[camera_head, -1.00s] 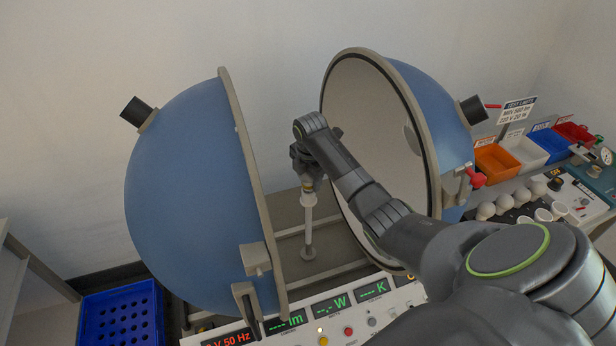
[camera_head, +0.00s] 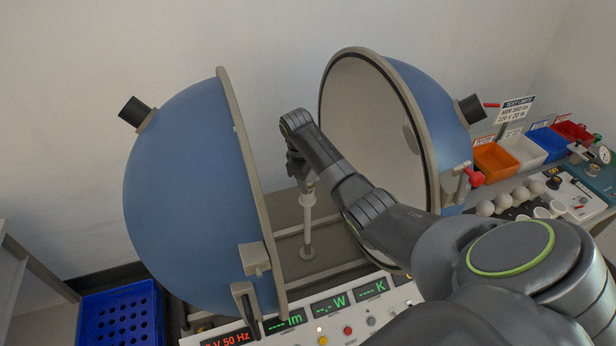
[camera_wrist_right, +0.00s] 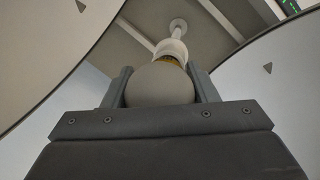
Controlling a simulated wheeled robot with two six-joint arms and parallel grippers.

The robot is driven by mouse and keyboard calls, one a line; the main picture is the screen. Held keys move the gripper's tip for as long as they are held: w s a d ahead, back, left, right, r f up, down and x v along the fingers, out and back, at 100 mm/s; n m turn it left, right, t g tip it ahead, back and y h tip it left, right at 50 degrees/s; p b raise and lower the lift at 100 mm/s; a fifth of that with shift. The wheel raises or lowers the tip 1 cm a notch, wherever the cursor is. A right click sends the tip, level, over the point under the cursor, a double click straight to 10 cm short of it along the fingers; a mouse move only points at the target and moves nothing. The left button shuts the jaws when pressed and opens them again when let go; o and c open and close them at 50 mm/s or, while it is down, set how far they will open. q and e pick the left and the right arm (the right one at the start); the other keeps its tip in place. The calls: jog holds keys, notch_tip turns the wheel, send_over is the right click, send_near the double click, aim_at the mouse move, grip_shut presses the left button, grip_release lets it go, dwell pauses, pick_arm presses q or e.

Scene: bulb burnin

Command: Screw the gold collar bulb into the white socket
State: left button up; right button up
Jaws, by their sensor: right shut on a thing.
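My right gripper (camera_wrist_right: 160,90) is shut on the gold collar bulb (camera_wrist_right: 160,84), with a finger on each side of its round pale globe in the right wrist view. The gold collar (camera_wrist_right: 168,59) shows as a thin band just beyond the globe, at the mouth of the white socket (camera_wrist_right: 172,47). In that view the collar and socket look in line; how deep the collar sits cannot be told. In the head view the socket (camera_head: 308,188) tops a white post between the two half-spheres, and my right gripper (camera_head: 303,178) is above it. The bulb is hidden there. My left gripper is not in view.
The open blue half-spheres stand left (camera_head: 190,200) and right (camera_head: 432,110) of the post, close to my right arm. A control panel (camera_head: 340,318) lies in front. Several pale bulbs (camera_head: 503,200) and coloured bins (camera_head: 497,160) are at right. A blue crate (camera_head: 120,315) is at lower left.

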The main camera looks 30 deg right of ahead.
jog(key=m, duration=0.4)
jog(key=m+g, duration=0.1)
jog(key=m, duration=0.1)
jog(key=shift+s+f, duration=0.25)
jog(key=shift+s, duration=0.05)
jog(key=o, duration=0.9)
jog(key=shift+d, duration=0.1)
jog(key=shift+c, duration=0.2)
jog(key=shift+r, duration=0.15)
jog(key=n, duration=0.4)
jog(key=shift+w+n+t, duration=0.25)
jog(key=shift+n+t, duration=0.15)
jog(key=n, duration=0.4)
jog(key=n+t, duration=0.1)
jog(key=n, duration=0.1)
jog(key=shift+w+n, duration=0.25)
jog(key=shift+n, duration=0.15)
jog(key=n+t, duration=0.1)
jog(key=n, duration=0.4)
jog(key=shift+w+y, duration=0.2)
jog(key=shift+y, duration=0.2)
jog(key=n, duration=0.6)
jog(key=shift+w+y, duration=0.2)
jog(key=shift+y, duration=0.2)
